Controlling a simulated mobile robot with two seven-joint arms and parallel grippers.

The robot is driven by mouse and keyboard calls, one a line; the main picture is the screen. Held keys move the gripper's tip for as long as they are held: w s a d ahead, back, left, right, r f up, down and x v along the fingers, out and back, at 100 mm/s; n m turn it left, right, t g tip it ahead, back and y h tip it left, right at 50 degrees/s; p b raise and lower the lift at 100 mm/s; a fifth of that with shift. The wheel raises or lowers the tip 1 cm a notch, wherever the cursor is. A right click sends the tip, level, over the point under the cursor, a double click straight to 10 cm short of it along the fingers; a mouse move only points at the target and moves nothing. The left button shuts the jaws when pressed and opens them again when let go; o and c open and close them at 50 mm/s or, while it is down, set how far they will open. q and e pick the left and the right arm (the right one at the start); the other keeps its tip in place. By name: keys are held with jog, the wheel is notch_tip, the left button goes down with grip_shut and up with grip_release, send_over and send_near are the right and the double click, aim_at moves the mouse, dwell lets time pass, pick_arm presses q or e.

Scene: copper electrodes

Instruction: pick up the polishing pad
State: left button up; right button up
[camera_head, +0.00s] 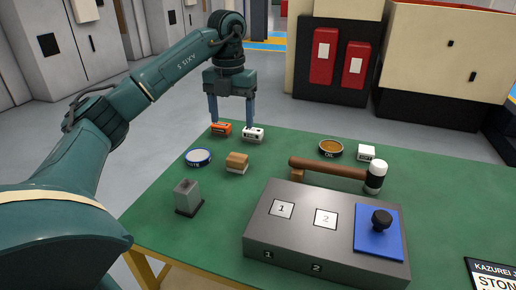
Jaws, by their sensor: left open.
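No label marks the polishing pad. A small tan block with a pale lower layer (237,162) on the green table may be it, but I cannot tell for sure. A blue plate with a black knob (379,237) lies on the right end of the grey numbered box. My left gripper (231,122) is open, fingers pointing down, at the table's far left edge. Its fingertips show by an orange box (221,129) and a white box (253,134); I cannot tell if they touch. Nothing is visibly held. The tan block is nearer the camera than the gripper. My right gripper is out of view.
A blue-rimmed round tin (198,157) and a grey block on a dark base (188,197) stand left. A hammer (330,170), an oil tin (330,148) and another white box (366,153) lie behind the grey numbered box (300,239).

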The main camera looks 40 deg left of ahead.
pick_arm(q)
jog(key=b, duration=0.1)
send_over(237, 157)
jog(key=f, duration=0.7)
jog(key=shift+s+a, duration=0.1)
jog(key=shift+s, duration=0.2)
jog(key=shift+w+f, duration=0.15)
jog(key=shift+f, duration=1.35)
jog(key=shift+w+f, duration=0.1)
jog(key=shift+f, duration=1.4)
jog(key=c, duration=1.1)
